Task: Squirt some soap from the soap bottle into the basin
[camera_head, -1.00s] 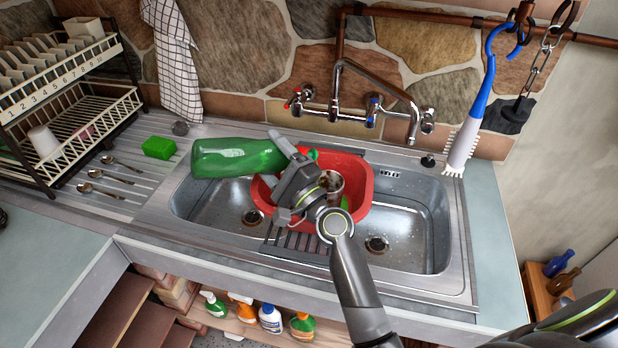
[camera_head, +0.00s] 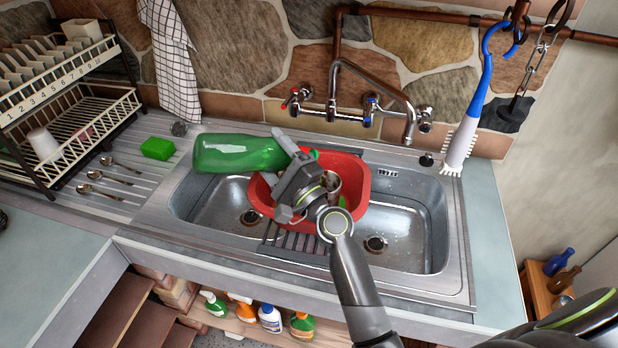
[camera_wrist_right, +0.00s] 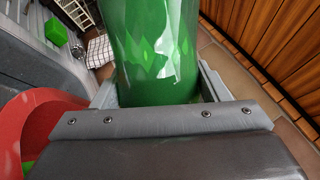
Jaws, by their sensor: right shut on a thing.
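A large green soap bottle (camera_head: 237,153) lies on its side in the air above the left bowl of the sink. Its base points left. My right gripper (camera_head: 288,158) is shut around the bottle near its right end, which the gripper partly hides. In the right wrist view the green bottle (camera_wrist_right: 155,50) stands between the two fingers. The red basin (camera_head: 357,183) sits across the middle of the sink, below my gripper. A cup and something green show inside it, partly hidden by my arm. My left gripper does not show.
A steel sink (camera_head: 420,215) surrounds the basin, with wall taps (camera_head: 370,110) behind. A blue-handled brush (camera_head: 468,125) hangs at the right. A green sponge (camera_head: 157,148), spoons and a dish rack (camera_head: 70,130) are at the left. Several bottles stand on a shelf below.

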